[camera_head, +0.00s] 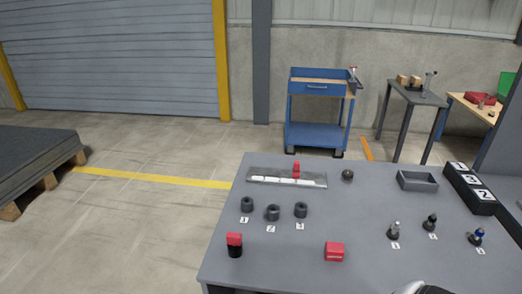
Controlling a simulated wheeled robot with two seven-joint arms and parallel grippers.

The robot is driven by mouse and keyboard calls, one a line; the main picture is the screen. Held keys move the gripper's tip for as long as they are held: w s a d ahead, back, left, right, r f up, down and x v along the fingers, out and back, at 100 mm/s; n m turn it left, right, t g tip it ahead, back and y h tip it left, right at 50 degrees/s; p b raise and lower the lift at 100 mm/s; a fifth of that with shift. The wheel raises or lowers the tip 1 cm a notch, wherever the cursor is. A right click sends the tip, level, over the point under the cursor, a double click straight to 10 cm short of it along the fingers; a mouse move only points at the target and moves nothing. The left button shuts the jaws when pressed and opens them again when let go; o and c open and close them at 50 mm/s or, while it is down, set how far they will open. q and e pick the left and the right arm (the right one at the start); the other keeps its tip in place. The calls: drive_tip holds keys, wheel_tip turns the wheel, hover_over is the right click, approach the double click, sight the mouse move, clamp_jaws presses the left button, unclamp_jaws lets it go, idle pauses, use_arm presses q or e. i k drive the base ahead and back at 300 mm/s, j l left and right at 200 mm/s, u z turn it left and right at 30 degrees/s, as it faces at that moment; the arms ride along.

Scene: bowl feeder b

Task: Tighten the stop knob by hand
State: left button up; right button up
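A long grey metal rail (262,180) with white label strips lies near the far left edge of the grey table. A small red upright part (296,169) stands on the rail right of its middle; it looks like the stop, but its knob is too small to make out. A dark round knob-like piece (347,175) sits on the table to the right of the rail, apart from it. A white and dark piece at the bottom edge may be part of my arm.
On the table (290,275) stand several dark rings (273,213), a red-topped black item (235,245), a red block (334,252), several small fittings (394,231), a grey tray (418,181) and a black numbered box (472,188). The table's middle is clear.

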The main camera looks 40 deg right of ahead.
sight(347, 174)
drive_tip(key=z, duration=1.55)
